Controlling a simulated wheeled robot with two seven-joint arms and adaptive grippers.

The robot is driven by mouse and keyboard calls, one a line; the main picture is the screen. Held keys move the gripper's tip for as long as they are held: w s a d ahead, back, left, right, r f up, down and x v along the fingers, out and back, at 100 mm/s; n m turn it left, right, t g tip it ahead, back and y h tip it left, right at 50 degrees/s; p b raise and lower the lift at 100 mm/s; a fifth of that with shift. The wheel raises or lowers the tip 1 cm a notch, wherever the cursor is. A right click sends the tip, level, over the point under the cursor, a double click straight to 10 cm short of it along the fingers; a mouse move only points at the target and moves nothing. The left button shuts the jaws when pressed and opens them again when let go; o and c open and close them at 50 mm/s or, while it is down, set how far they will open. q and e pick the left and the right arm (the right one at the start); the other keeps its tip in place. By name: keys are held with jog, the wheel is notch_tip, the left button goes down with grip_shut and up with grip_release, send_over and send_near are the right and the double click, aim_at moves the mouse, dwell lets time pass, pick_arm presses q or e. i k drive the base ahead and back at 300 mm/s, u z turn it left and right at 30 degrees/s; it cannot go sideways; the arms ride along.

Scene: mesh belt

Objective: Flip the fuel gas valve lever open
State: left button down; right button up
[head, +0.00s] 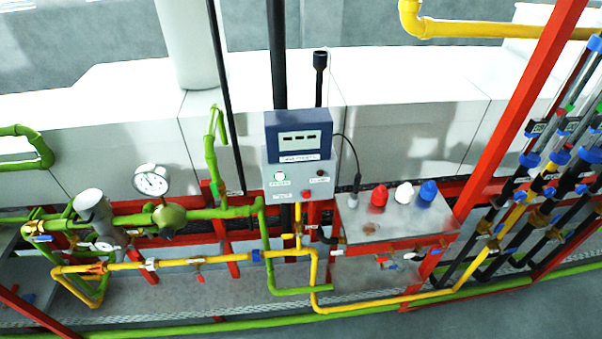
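A yellow pipe (215,261) runs along the lower left and middle, with fittings on it. A small valve with a red lever (198,276) hangs just below this pipe; the lever's exact angle is too small to tell. A white fitting (150,264) and a blue fitting (256,255) sit on the same pipe. Small valves with red and blue handles (384,262) show on the front of a metal box. No label that I can read names the fuel gas valve, so I cannot tell which lever it is. Neither of my grippers is in view.
A control box (293,178) with a display stands in the middle. The metal box (395,222) has red, white and blue caps on top. A round gauge (151,181) sits above green pipes (130,219). A red slanted post (515,105) and several dark pipes crowd the right.

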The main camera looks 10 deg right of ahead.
aim_at(201, 278)
jog(key=z, duration=0.9)
jog(key=k, duration=0.9)
jog(key=u, duration=1.2)
jog(key=i, duration=0.5)
